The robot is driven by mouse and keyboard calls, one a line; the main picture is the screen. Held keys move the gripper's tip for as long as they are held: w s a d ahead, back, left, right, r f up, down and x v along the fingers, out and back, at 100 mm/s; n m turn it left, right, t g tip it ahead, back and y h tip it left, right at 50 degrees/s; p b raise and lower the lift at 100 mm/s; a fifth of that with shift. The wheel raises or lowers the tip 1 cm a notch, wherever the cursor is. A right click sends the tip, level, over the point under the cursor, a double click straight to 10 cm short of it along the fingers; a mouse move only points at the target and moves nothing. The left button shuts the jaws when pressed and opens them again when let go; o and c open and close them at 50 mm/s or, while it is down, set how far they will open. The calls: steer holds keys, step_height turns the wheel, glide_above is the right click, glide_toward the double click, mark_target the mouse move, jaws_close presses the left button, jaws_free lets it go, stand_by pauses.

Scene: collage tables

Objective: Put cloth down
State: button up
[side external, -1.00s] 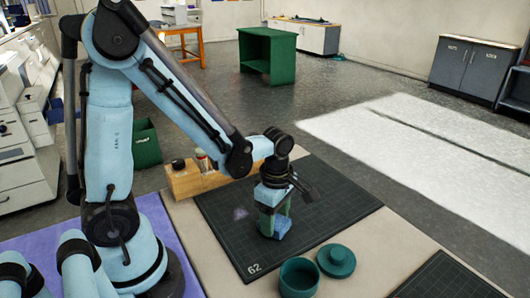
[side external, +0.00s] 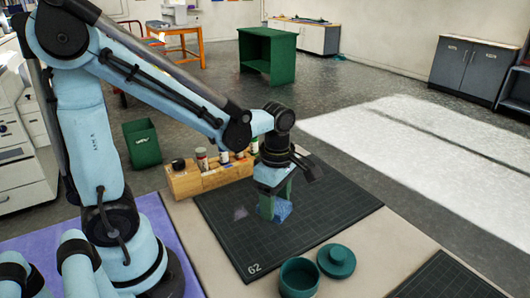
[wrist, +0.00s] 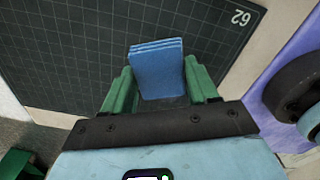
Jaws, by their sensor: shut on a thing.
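A folded blue cloth (wrist: 158,70) is held between the green fingers of my gripper (wrist: 160,92) in the wrist view. In the side view the cloth (side external: 283,210) shows at the fingertips of my gripper (side external: 274,208), over the dark gridded mat (side external: 330,220). The fingers are shut on the cloth. The gripper points downward. I cannot tell whether the cloth's lower edge touches the mat.
A green pot (side external: 298,279) and its round lid (side external: 337,261) stand in front of the mat. A wooden rack (side external: 205,180) with several jars stands behind the mat's left edge. The mat's right part is clear.

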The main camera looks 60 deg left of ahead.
steer(key=w+d+r+m, duration=0.4)
steer(key=w+r+m, duration=0.1)
steer(key=w+r, duration=0.15)
glide_above(295, 196)
step_height(295, 196, down, 7)
steer(key=shift+f, duration=2.2)
steer(key=shift+f, duration=0.1)
steer(key=o, duration=1)
steer(key=shift+o, duration=0.2)
